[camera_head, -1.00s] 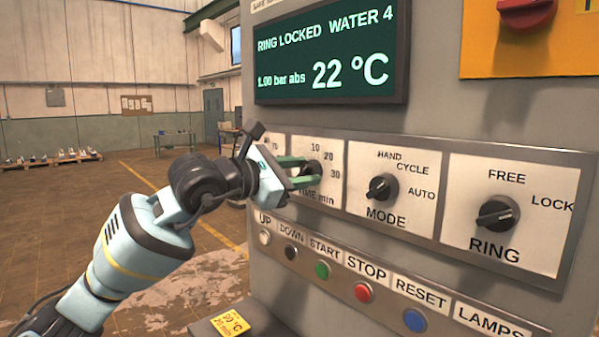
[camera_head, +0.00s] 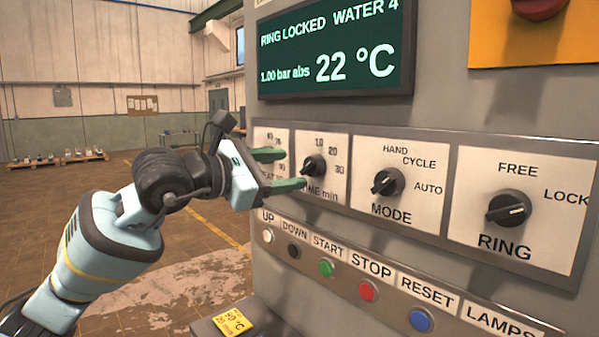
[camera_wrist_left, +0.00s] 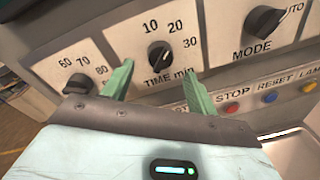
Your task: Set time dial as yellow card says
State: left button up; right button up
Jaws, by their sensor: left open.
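The time dial (camera_head: 314,166) is a black knob on a white plate marked 10, 20, 30 and TIME min. It also shows in the left wrist view (camera_wrist_left: 160,54); I cannot surely read where its pointer stands. My left gripper (camera_head: 280,170) has green fingers, open and empty, just left of the dial and apart from it. In the left wrist view the fingers (camera_wrist_left: 159,74) stand either side below the knob. The yellow card (camera_head: 233,321) lies at the bottom; its small print seems to read 90 °C, 20 min. My right gripper is not in view.
The temperature dial (camera_wrist_left: 78,84) is left of the time dial, the mode knob (camera_head: 388,182) and ring knob (camera_head: 508,208) to its right. A row of buttons (camera_head: 368,290) runs below. The green display (camera_head: 335,55) above reads 22 °C.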

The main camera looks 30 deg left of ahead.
pick_arm(q)
jog(key=v, duration=0.3)
dwell(0.6)
